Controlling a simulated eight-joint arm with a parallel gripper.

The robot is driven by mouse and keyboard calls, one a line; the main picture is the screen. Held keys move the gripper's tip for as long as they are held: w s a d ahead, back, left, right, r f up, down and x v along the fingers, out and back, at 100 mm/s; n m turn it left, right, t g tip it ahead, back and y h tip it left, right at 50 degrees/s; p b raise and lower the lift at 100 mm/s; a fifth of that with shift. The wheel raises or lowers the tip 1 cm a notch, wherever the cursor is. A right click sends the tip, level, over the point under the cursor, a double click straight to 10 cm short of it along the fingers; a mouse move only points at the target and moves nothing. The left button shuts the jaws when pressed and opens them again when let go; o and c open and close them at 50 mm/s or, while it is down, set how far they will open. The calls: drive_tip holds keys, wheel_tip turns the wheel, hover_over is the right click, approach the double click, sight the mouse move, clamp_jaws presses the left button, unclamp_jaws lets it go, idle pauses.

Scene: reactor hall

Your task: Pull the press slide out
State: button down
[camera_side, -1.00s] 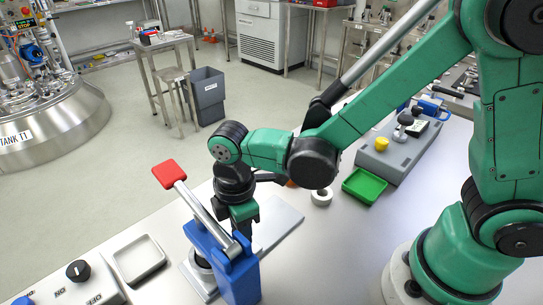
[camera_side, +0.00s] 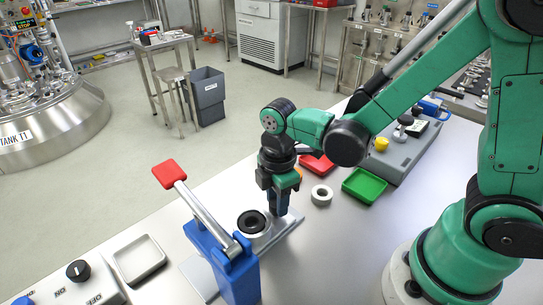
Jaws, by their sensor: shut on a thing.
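The blue press (camera_side: 234,270) stands at the front of the bench, with a silver lever (camera_side: 205,212) ending in a red grip (camera_side: 169,173) raised to the left. Its flat grey base plate (camera_side: 204,283) runs back to the right.
A white ring (camera_side: 321,196), a red tray (camera_side: 317,164) and a green tray (camera_side: 364,186) lie right of my gripper. A grey control box (camera_side: 392,158) stands behind them. A grey tray (camera_side: 139,259) and a switch panel (camera_side: 78,285) are at left.

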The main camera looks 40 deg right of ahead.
drive_tip(key=shift+d, duration=1.1)
drive_tip(key=c, duration=0.5)
unclamp_jaws()
drive_tip(key=shift+c, duration=0.2)
drive_tip(key=shift+a, duration=0.1)
drive_tip(key=shift+r, duration=2.8)
drive_tip(key=d+r+m+t, duration=0.1)
drive_tip(key=r+m+t, duration=0.1)
drive_tip(key=m, duration=0.5)
drive_tip(key=s+d+r+m+t, duration=0.1)
drive_tip(key=d+r+m+t, duration=0.1)
drive_tip(key=m+t, duration=0.3)
drive_tip(key=r+m, duration=0.1)
drive_tip(key=m, duration=0.2)
drive_tip(key=shift+d+r, duration=0.2)
drive_tip(key=shift+d, duration=0.1)
